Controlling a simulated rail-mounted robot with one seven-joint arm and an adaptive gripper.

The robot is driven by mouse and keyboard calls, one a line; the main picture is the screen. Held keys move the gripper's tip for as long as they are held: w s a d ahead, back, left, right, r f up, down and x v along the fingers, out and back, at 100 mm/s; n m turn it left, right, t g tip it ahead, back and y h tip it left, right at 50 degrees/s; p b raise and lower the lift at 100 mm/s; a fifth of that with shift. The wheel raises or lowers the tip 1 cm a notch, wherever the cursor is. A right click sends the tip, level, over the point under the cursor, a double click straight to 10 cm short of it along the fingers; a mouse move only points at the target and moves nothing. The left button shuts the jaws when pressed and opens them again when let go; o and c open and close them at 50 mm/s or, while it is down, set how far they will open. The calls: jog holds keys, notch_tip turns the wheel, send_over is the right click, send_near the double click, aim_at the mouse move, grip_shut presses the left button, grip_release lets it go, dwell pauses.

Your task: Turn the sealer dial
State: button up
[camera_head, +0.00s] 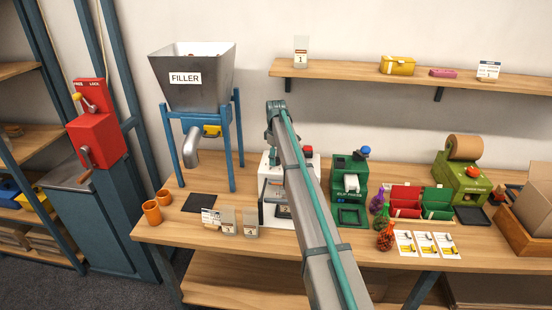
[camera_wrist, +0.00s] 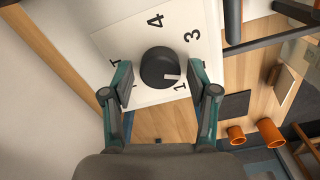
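The sealer (camera_head: 313,170) is a white machine on the bench, largely hidden behind my arm in the head view. Its dial (camera_wrist: 158,64) is a round black knob on a white numbered panel (camera_wrist: 125,38) in the wrist view. A light pointer mark on the knob faces the lower right, toward the number 1. Numbers 3 and 4 are readable; another at the left is partly hidden. My gripper (camera_wrist: 159,78) is open, one finger on each side of the dial, with small gaps showing. I cannot tell how deep the fingertips reach.
The filler hopper (camera_head: 190,80) on blue legs stands left of the sealer. A green clip press (camera_head: 349,185) stands close on its right. Bag cards (camera_head: 228,220) stand in front. Orange cups (camera_head: 152,212) are at the bench's left end. A shelf (camera_head: 420,80) runs above.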

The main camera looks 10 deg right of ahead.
dwell(0.3)
notch_tip(320, 180, up, 12)
dwell(0.6)
